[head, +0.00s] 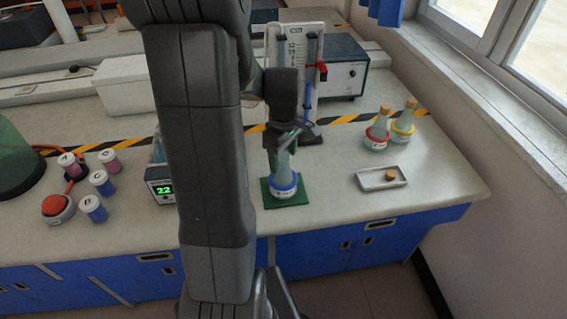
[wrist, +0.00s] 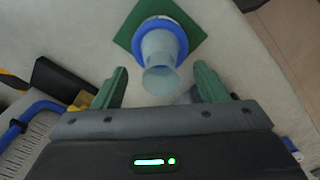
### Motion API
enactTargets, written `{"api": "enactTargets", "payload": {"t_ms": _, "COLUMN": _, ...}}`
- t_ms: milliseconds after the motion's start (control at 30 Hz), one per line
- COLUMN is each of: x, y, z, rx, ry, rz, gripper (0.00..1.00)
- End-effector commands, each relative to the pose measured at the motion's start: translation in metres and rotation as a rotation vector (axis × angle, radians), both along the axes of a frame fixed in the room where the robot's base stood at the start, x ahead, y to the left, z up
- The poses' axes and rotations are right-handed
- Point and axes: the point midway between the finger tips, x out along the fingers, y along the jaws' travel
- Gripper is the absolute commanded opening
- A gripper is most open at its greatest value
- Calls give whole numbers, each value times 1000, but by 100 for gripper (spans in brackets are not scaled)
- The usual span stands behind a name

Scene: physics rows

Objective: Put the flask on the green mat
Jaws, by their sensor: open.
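A clear flask (head: 283,179) with a blue collar stands upright on the green mat (head: 300,198) near the front edge of the bench. In the wrist view the flask (wrist: 161,50) also shows with its mouth toward me and its base on the mat (wrist: 190,16). My gripper (head: 287,140) is above the flask's neck in the head view. In the wrist view my gripper (wrist: 158,84) is open, with its green fingers apart on either side of the flask's mouth and not touching it.
A scale display (head: 160,188) and several capped jars stand left.

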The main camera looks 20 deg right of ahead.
Motion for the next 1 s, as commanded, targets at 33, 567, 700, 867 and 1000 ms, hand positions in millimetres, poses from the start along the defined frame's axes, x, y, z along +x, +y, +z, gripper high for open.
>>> {"api": "enactTargets", "payload": {"t_ms": 33, "x": 1, "y": -1, "z": 13, "rx": -3, "ry": -5, "rz": 0, "gripper": 66}}
{"api": "enactTargets", "payload": {"t_ms": 567, "x": 0, "y": 0, "z": 81, "rx": 0, "ry": 0, "rz": 0, "gripper": 66}}
{"api": "enactTargets", "payload": {"t_ms": 700, "x": 0, "y": 0, "z": 82, "rx": 1, "ry": 1, "rz": 0, "gripper": 66}}
{"api": "enactTargets", "payload": {"t_ms": 867, "x": 0, "y": 0, "z": 81, "rx": 0, "ry": 0, "rz": 0, "gripper": 66}}
{"api": "enactTargets", "payload": {"t_ms": 1000, "x": 0, "y": 0, "z": 81, "rx": 0, "ry": 0, "rz": 0, "gripper": 66}}
